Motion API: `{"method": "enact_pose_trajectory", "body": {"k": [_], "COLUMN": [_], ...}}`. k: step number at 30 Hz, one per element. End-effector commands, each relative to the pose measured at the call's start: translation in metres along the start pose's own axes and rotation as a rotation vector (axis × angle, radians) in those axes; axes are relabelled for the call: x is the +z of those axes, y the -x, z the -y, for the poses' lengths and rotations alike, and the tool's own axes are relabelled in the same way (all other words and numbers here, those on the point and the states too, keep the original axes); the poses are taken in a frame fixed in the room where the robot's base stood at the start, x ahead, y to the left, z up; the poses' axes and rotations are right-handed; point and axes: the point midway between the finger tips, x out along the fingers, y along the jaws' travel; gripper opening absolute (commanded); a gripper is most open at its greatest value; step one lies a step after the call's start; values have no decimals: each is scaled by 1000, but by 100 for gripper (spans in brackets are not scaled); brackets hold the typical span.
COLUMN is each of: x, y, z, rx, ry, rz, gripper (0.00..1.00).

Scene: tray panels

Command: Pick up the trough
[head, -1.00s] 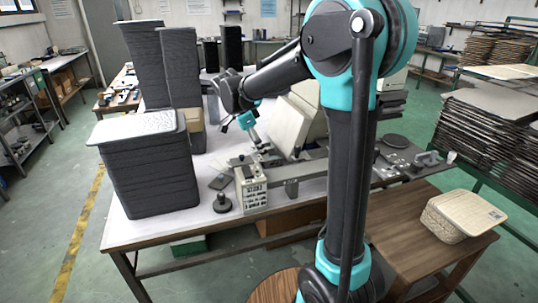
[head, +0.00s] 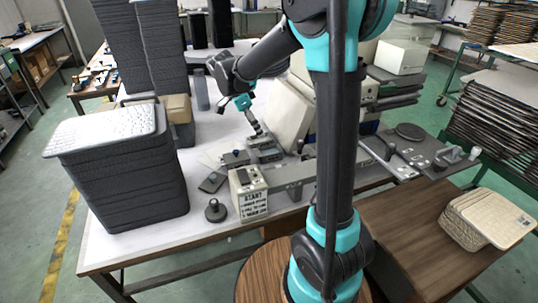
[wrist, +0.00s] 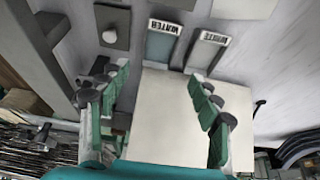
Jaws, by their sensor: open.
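No single object is clearly marked as the trough. A stack of dark grey trough-like trays (head: 125,180) stands on the left of the white table, with a pale speckled tray (head: 105,130) on top. A pale woven-looking stack (head: 490,217) sits on the wooden side table. My gripper (head: 254,122) points down over the middle of the table, right of the dark stack and apart from it. In the wrist view my gripper (wrist: 148,76) has its fingers spread. A cream panel (wrist: 160,120) shows between and below them; whether they touch it is unclear.
A labelled control box (head: 247,192) and a dark knob (head: 215,210) stand near the table's front edge. Leaning cream panels (head: 280,112) are right of my gripper. Tall dark stacks (head: 142,50) stand behind. The wooden side table (head: 405,225) has bare room.

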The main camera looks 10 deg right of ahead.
Motion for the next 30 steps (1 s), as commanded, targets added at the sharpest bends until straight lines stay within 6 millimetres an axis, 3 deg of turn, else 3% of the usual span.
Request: {"method": "enact_pose_trajectory", "body": {"k": [9, 20, 30], "x": [0, -1, -3], "y": [-62, -91, -132], "z": [0, 0, 0], "rx": [1, 1, 0], "ry": [0, 0, 1], "rz": [0, 0, 0], "gripper": [64, 64, 64]}}
